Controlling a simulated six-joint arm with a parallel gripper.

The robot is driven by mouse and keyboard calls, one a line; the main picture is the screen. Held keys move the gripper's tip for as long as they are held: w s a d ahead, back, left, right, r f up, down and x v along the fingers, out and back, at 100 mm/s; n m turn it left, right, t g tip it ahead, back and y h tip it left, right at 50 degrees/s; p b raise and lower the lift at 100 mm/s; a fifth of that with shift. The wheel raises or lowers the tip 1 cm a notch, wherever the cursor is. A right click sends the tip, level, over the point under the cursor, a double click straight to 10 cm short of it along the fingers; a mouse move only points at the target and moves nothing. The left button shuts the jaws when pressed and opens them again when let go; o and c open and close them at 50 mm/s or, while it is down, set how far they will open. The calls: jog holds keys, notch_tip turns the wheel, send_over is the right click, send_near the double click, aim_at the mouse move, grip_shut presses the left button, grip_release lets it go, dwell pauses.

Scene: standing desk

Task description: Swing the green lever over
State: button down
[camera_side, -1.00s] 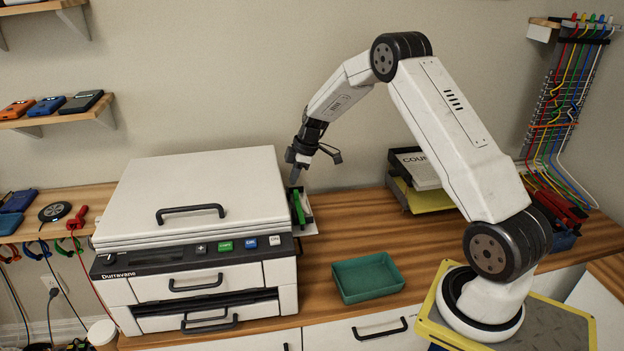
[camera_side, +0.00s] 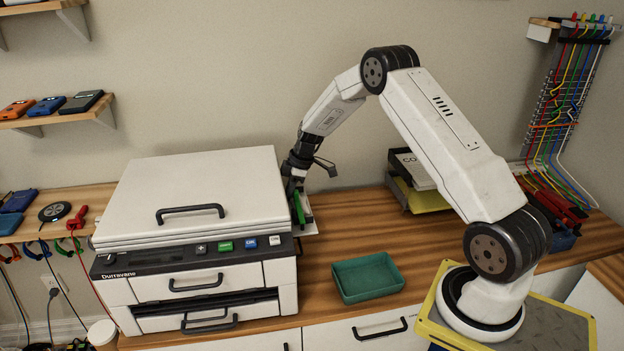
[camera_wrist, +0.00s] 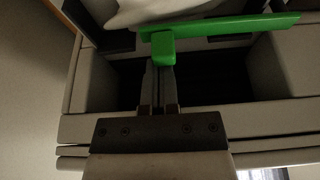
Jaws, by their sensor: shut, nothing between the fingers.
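The green lever (camera_side: 299,208) is on the right side of the white printer, and my arm partly hides it in the side view. In the wrist view the green lever (camera_wrist: 225,27) is a long bar across the top of a dark recess, with a short block at its near left part. My gripper (camera_wrist: 163,66) is shut and empty, its fingertips at the green block. They look very close to the block or touching it; I cannot tell which. In the side view my gripper (camera_side: 293,186) is low beside the printer's right edge.
The white printer (camera_side: 200,190) stands left of my gripper on the wooden desk (camera_side: 350,220). A green tray (camera_side: 367,278) lies in front, to the right. Books and a yellow tray (camera_side: 425,198) are behind. The desk between the printer and those books is mostly clear.

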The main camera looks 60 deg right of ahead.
jog(key=shift+d, duration=0.15)
jog(key=s+d+m, duration=0.1)
jog(key=m, duration=0.1)
jog(key=s+d+m+h, duration=0.1)
jog(key=shift+s+d+m+t, duration=0.1)
jog(key=shift+s+m+t, duration=0.2)
jog(key=shift+m, duration=0.1)
jog(key=s+m+h, duration=0.2)
jog(key=s+m, duration=0.6)
jog(key=s, duration=0.2)
jog(key=shift+s+d+h, duration=0.25)
jog(key=shift+d+h, duration=0.05)
jog(key=shift+d, duration=0.2)
jog(key=shift+s+d, duration=0.45)
jog(key=shift+d, duration=0.1)
jog(key=shift+r, duration=0.15)
dwell(0.4)
